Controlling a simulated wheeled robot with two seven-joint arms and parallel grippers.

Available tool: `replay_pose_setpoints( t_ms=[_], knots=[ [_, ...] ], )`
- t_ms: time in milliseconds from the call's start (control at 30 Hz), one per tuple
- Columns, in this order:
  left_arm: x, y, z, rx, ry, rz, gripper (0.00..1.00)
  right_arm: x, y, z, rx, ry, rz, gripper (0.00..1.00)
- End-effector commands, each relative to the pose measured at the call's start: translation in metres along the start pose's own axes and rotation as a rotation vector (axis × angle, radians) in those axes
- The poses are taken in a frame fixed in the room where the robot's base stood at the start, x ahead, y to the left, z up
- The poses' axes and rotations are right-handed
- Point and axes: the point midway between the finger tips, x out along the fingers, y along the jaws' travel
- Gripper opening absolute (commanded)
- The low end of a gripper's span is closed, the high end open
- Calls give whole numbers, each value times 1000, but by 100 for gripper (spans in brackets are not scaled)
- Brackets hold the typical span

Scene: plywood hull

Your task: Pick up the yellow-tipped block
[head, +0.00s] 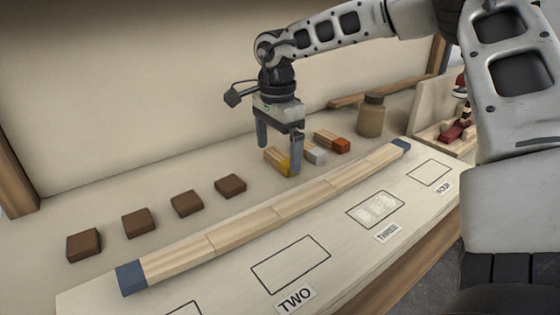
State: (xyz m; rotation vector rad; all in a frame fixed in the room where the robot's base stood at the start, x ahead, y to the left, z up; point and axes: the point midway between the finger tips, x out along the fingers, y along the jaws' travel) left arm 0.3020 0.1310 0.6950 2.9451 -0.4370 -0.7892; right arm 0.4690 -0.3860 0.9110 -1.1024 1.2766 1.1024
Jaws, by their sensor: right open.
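The yellow-tipped block (275,158) is a light wooden block with a yellow end, lying on the bench behind the long wooden strip. My right gripper (279,160) is over it, pointing down, with its fingers apart. One finger is on the far left side of the block and the other is in front of its yellow end, hiding part of it. I cannot tell whether the fingers touch the block. My left gripper is not in view.
A white-tipped block (314,155) and an orange-tipped block (333,141) lie close to the right. Several brown blocks (187,203) stand in a row at left. A long wooden strip (245,226) with blue ends runs in front. A jar (371,116) stands behind right.

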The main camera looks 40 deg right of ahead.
Motion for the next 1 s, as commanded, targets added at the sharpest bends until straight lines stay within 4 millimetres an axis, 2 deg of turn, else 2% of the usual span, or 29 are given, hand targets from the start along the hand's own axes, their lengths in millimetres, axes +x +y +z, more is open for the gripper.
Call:
replay_pose_setpoints(
  t_ms=[133,367,467,500,533,833,1000],
  knots=[
    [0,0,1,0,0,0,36,14,1,0,0,-1,1,100],
    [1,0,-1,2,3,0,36,15,0,0,1,-2,-1,100],
    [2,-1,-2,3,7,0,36,15,0,0,1,-2,-1,75],
    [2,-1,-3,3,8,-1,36,15,0,0,1,-2,-1,64],
    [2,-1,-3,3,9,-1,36,15,0,0,1,-2,-1,59],
    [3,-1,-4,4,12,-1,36,14,0,0,1,-2,-2,59],
    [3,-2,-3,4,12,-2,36,7,3,0,1,-3,-4,59]
  ],
)
